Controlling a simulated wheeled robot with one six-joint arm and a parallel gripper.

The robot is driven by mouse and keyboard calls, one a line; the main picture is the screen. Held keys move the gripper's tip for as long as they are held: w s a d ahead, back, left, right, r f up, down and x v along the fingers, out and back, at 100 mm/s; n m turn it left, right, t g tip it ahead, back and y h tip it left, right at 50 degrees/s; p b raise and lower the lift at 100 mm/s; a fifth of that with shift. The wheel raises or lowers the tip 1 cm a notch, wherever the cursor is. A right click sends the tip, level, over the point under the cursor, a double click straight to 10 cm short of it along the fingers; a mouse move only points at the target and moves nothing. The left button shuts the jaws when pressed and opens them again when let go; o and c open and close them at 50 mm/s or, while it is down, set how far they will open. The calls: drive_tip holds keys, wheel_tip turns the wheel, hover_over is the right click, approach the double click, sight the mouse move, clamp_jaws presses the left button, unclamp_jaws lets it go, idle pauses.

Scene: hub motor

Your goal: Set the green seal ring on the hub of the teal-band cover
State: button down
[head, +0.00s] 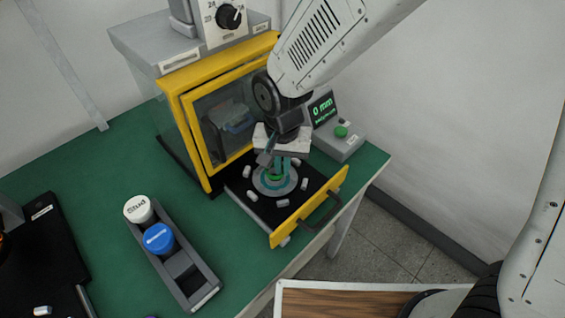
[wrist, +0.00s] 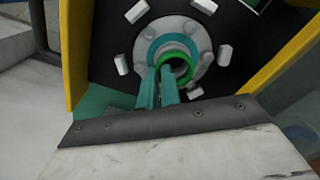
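The teal-band cover (head: 259,187) is a grey disc with a teal band, lying in the pulled-out drawer; it also shows in the wrist view (wrist: 204,42). The bright green seal ring (head: 275,178) is over the middle of the cover. In the wrist view the ring (wrist: 187,75) appears slightly off the teal band's centre, towards my gripper. My gripper (head: 279,170) points down at the cover. Its teal fingers (wrist: 160,72) are close together at the ring's near-left wall and appear shut on it. I cannot tell whether the ring touches the hub.
Several white pegs (head: 283,203) stand around the cover on the black drawer floor. The yellow drawer front (head: 318,204) and yellow-framed cabinet (head: 190,125) border it. A control box (head: 341,140) reads 0 mm. A grey tray (head: 205,291) holds white and blue lidded pots at the left.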

drive_tip(key=shift+f, duration=0.2)
drive_tip(key=c, duration=1.5)
unclamp_jaws()
drive_tip(key=shift+c, duration=0.2)
wheel_tip(320, 180, up, 8)
drive_tip(key=shift+f, duration=0.1)
drive_tip(key=shift+s, duration=0.15)
